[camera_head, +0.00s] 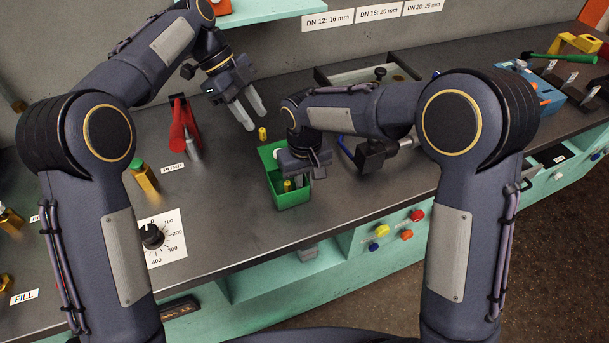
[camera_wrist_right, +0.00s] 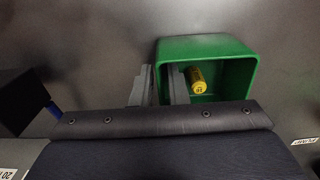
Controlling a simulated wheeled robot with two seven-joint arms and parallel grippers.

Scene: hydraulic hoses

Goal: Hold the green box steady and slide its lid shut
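The green box (camera_head: 292,198) stands on the dark bench near its front edge, with its top open. In the right wrist view the box (camera_wrist_right: 212,46) shows a yellow fitting (camera_wrist_right: 197,82) lying inside. My right gripper (camera_head: 305,178) is down at the box's right side. In its wrist view one finger is outside the box wall and the other inside, with the wall between them; whether they press on it I cannot tell. My left gripper (camera_head: 247,116) is above the bench behind the box, fingers apart and empty.
A small yellow fitting (camera_head: 262,134) is behind the box. A red-handled tool (camera_head: 183,125) and a green-topped brass fitting (camera_head: 145,177) stand to the left. A grey tray (camera_head: 345,78) lies behind my right arm. Bare bench lies left of the box.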

